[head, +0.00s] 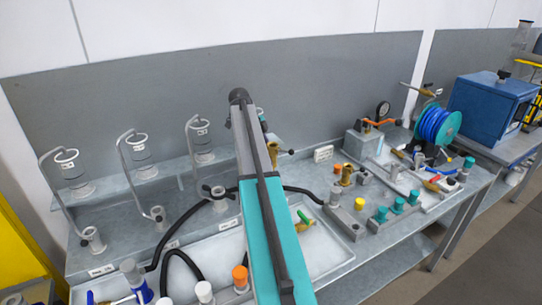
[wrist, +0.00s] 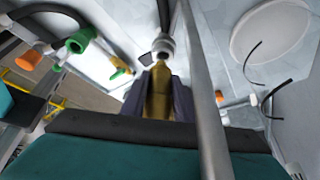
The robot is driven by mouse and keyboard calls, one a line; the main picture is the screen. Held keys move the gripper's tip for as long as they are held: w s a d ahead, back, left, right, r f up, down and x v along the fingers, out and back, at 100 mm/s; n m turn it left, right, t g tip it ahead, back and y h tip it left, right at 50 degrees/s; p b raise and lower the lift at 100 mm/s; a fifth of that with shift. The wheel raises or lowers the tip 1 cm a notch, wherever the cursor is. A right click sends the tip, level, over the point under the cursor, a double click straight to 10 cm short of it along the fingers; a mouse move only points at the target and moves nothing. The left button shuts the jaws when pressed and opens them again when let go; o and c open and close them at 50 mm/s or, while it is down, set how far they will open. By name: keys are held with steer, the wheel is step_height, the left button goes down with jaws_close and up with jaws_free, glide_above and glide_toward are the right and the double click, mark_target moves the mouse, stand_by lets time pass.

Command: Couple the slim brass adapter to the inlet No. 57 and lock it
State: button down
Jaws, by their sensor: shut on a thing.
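In the wrist view my gripper (wrist: 158,92) is shut on a slim brass adapter (wrist: 157,88). A pale grey round fitting (wrist: 163,46) with a dark opening lies just beyond the adapter's tip; I cannot tell whether they touch. No number is readable on it, so I cannot confirm it as inlet No. 57. In the head view my arm hides the gripper's jaws. A brass piece with a dark lever (head: 273,152) shows just right of the arm; I cannot tell whether it is the held adapter.
Several glass cylinders on stands (head: 135,145) with bent grey pipes line the back left. A tray (head: 325,259) and black hoses lie around my arm. Brass (head: 347,175), teal and yellow fittings stand at right, before a blue hose reel (head: 436,124). A grey bar crosses the wrist view.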

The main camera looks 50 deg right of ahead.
steer(key=shift+w+f, duration=0.2)
steer(key=shift+w, duration=0.1)
steer(key=shift+a+f+b, duration=0.1)
steer(key=shift+f+b, duration=1.1)
steer(key=shift+f, duration=0.6)
stand_by(2.3)
steer(key=c, duration=1.3)
jaws_free()
steer(key=shift+o, duration=1.1)
steer(key=shift+w, duration=0.1)
steer(key=shift+r, duration=0.1)
steer(key=shift+w+r+p, duration=0.1)
steer(key=shift+r+p, duration=0.3)
steer(key=shift+r, duration=0.4)
step_height(320, 180, up, 15)
steer(key=p, duration=0.6)
steer(key=shift+r, duration=0.2)
